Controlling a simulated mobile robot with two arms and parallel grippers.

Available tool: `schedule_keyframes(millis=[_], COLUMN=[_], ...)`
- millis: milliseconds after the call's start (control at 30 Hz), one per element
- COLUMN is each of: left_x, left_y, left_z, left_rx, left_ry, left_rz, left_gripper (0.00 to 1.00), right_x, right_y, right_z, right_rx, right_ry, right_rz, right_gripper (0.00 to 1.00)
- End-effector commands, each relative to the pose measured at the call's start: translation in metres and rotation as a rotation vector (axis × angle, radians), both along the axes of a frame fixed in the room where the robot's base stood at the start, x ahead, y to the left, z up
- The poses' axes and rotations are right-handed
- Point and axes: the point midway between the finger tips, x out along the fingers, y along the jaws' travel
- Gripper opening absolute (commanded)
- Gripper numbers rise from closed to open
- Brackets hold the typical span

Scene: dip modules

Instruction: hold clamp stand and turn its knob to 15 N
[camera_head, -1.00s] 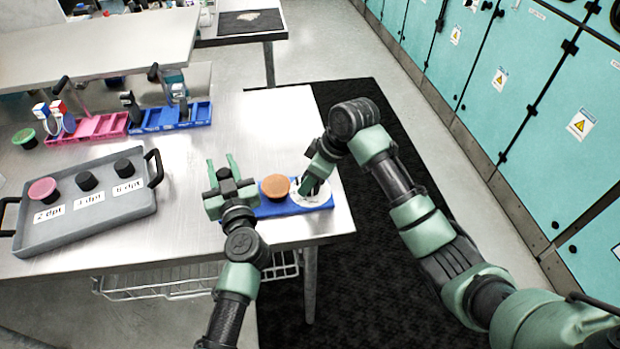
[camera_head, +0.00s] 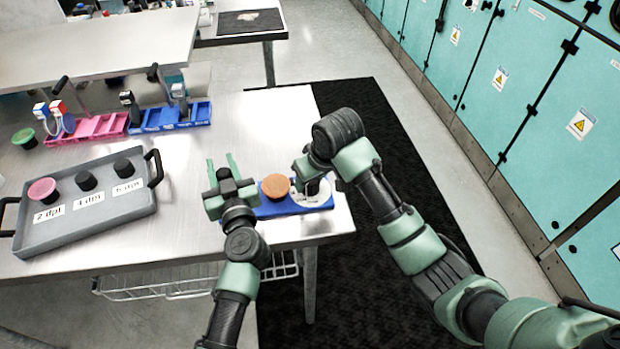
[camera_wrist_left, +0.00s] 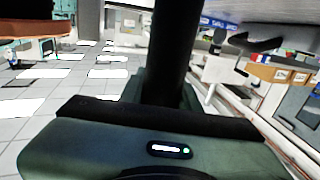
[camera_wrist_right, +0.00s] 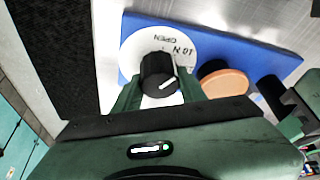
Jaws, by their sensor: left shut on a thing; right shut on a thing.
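The clamp stand has a blue base (camera_head: 268,211) on the near edge of the steel table, with a round orange-brown piece (camera_head: 276,187) and a white dial (camera_wrist_right: 137,48). The dial shows "10 N" and "OPEN", upside down in the right wrist view. A black knob (camera_wrist_right: 158,72) with a white line sits on the dial. The line points to the lower right there. My right gripper (camera_wrist_right: 159,92) is shut on the knob. My left gripper (camera_head: 223,165) is shut on the stand's dark post (camera_wrist_left: 172,50), at the base's left end. The post's lower part is hidden.
A grey tray (camera_head: 95,227) with several round-capped pieces stands at the left. Pink (camera_head: 98,126) and blue (camera_head: 172,117) racks stand farther back. The table between them and the stand is clear.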

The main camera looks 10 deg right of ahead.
Motion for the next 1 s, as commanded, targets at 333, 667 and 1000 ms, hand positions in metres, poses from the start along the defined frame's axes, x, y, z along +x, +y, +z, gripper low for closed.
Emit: schedule_keyframes(millis=[333, 667, 1000], left_x=[-0.0002, -0.0002, -0.0003], left_y=[0.0001, 0.0000, -0.0002], left_z=[-0.0003, -0.0004, -0.0005], left_rx=[0.002, 0.002, 0.001], left_ry=[0.001, 0.001, 0.001], left_rz=[0.000, 0.000, 0.000], left_gripper=[0.00, 0.00, 0.00], right_x=[0.0001, 0.0007, 0.0007], right_y=[0.0015, 0.0010, 0.0001], right_z=[0.0007, 0.0010, 0.0009], right_rx=[0.003, 0.003, 0.004], right_ry=[-0.001, -0.001, -0.001], right_rz=[-0.330, -0.638, -0.874], right_gripper=[0.00, 0.00, 0.00])
